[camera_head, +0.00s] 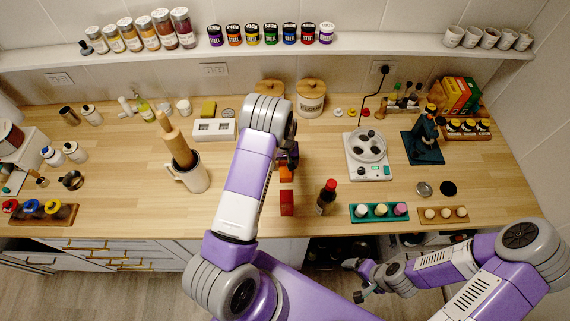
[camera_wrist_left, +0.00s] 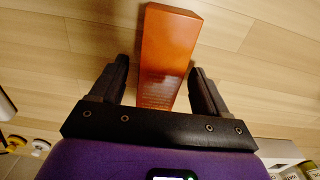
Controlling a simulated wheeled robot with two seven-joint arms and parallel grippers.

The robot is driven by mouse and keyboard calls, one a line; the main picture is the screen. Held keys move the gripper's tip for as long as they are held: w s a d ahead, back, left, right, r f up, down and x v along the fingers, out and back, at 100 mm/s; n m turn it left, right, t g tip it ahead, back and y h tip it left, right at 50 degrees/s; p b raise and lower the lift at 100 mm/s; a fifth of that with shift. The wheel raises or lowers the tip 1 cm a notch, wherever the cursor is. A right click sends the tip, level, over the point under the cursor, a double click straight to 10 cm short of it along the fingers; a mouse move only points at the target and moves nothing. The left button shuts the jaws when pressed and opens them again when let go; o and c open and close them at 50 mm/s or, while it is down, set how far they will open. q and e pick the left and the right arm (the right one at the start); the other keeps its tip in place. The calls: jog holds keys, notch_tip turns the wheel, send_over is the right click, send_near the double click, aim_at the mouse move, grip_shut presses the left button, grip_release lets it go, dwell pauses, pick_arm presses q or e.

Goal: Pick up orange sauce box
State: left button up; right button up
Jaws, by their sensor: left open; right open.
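The orange sauce box (camera_head: 287,204) stands near the front edge of the wooden counter, with an orange upper part and a redder front. In the left wrist view the orange box (camera_wrist_left: 168,50) extends between the two dark fingers. My left gripper (camera_wrist_left: 158,85) is open around its near end, with a narrow gap at the left finger; contact on the right is unclear. In the head view my left gripper (camera_head: 290,157) is partly hidden by its own arm, just behind the box. My right gripper (camera_head: 358,280) is open and empty, low in front of the counter.
A dark sauce bottle with a red cap (camera_head: 326,197) stands close to the right of the box. A teal tray (camera_head: 379,219) sits further right. Bare counter (camera_head: 130,195) lies beyond the jug.

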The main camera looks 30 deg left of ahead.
pick_arm(q)
jog(key=shift+f, duration=0.2)
jog(key=shift+c, duration=0.7)
jog(key=c, duration=1)
